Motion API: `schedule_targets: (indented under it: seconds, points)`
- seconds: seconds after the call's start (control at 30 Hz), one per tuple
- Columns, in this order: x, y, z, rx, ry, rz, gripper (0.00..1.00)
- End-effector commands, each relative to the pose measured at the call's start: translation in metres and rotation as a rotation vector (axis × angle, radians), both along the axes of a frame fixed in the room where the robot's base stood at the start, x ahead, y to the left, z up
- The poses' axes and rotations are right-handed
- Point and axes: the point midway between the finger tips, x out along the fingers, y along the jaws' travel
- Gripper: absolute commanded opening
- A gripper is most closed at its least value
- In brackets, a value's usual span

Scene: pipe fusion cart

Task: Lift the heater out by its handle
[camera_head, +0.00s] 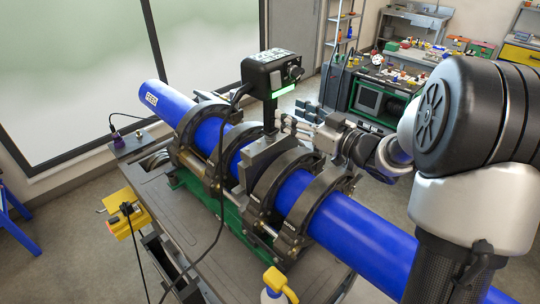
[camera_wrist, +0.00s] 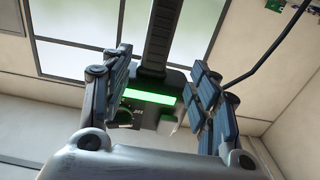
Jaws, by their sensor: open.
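The heater's black control box (camera_head: 273,72), with a lit green strip, stands above the pipe on a dark upright handle (camera_head: 270,116). Below it, a grey plate (camera_head: 262,160) sits between the clamps across the pipe line. My gripper (camera_head: 287,127) is open, just right of the handle and below the box in the head view. In the wrist view, the padded fingers (camera_wrist: 164,92) stand apart. The green-lit box (camera_wrist: 149,96) and a dark bar (camera_wrist: 163,35) show between and beyond them. I cannot tell whether a finger touches the handle.
Blue pipe (camera_head: 360,233) runs through several dark clamps (camera_head: 318,207) on the cart (camera_head: 180,235). A black cable (camera_head: 222,170) hangs from the box over the cart. A yellow-capped bottle (camera_head: 280,285) stands in front. A workbench (camera_head: 385,85) is behind.

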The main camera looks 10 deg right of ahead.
Motion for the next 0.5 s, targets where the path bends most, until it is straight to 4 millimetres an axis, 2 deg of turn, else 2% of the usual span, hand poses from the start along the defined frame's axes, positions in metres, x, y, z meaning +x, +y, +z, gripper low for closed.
schedule_targets:
  seconds: [0.13,0.37,0.5]
  points:
    - [0.022,0.016,-0.001,-0.001,-0.002,0.003,0.55]
    - [0.036,0.024,0.000,-0.001,-0.001,0.000,0.55]
    - [0.053,0.032,-0.003,0.000,-0.001,0.001,0.55]
